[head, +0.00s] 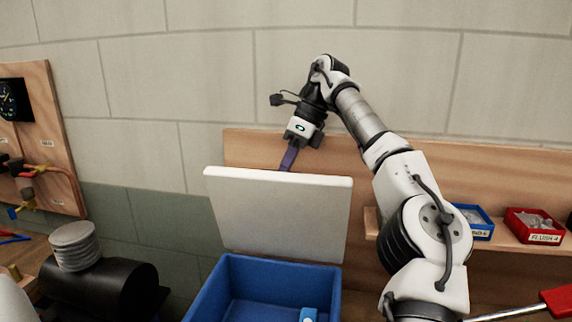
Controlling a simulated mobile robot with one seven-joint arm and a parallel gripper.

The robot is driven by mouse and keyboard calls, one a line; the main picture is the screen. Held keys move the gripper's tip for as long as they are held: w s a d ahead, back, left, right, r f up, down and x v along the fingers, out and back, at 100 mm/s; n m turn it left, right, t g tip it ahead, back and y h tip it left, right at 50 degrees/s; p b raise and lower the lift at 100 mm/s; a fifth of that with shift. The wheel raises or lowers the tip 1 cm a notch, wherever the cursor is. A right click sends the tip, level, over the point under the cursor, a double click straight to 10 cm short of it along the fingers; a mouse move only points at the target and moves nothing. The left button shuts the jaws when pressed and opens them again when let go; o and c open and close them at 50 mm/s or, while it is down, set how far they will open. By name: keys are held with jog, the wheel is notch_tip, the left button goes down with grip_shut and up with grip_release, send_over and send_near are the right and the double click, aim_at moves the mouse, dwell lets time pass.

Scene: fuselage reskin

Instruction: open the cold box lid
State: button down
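The cold box (262,290) is a blue open-topped box at the bottom centre of the head view. Its white lid (278,212) stands raised, nearly upright, at the back of the box. The box's blue interior shows, with a small light-blue and white item inside at the right. My gripper (288,160) is above and behind the lid's top edge, pointing down. Its purple-grey fingers reach down to that edge; their tips are partly hidden, and I cannot tell whether they touch the lid or how far apart they are.
A wooden backboard (250,148) stands behind the lid. A blue bin (474,220) and a red bin (534,225) sit on a shelf at the right. A black cylinder (95,285) with stacked grey discs (76,246) is at the left. A gauge panel (45,140) is at far left.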

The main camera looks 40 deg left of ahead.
jog(key=c, duration=1.9)
grip_release()
jog(key=shift+w+f, duration=0.1)
jog(key=shift+f, duration=0.35)
jog(key=shift+c, duration=0.2)
jog(key=o, duration=0.4)
jog(key=shift+w+a+f, duration=0.15)
jog(key=shift+w, duration=0.1)
jog(key=shift+o, duration=0.2)
jog(key=shift+s+r, duration=0.2)
jog(key=shift+r, duration=0.1)
